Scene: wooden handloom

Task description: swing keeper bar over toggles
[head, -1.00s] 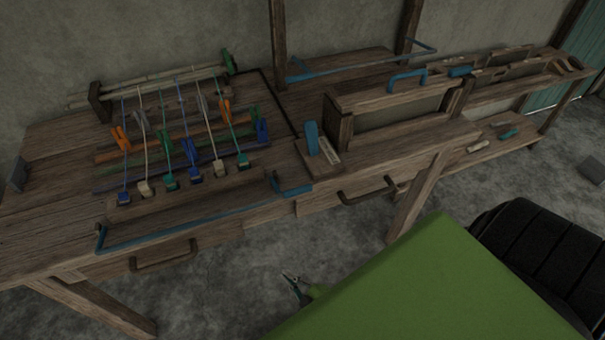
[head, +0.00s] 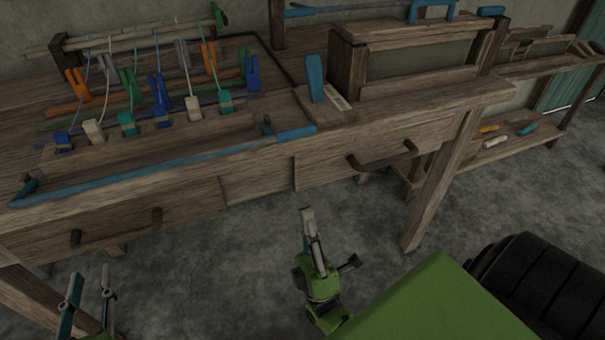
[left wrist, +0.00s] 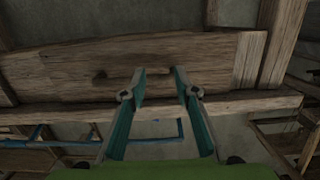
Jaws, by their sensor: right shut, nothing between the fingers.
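The blue keeper bar (head: 150,168) lies along the front edge of the loom bench, with a bent end at the left and a thicker blue handle (head: 296,133) at the right. Behind it stands a row of several toggles in blue, white and teal, such as a white toggle (head: 93,131) and a teal toggle (head: 225,101), each on a cord. The bar is in front of them, not over them. My left gripper (head: 90,274) is open and empty, low in front of the bench; its spread fingers show in the left wrist view (left wrist: 158,76). My right gripper (head: 307,213) is shut and empty, below the bench front.
Coloured clips (head: 158,92) stand on the cords behind the toggles. A blue upright lever (head: 314,78) is right of the loom. Drawer handles (head: 115,228) stick out of the bench front. A bench leg (head: 440,185) stands at right. Open floor lies before the bench.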

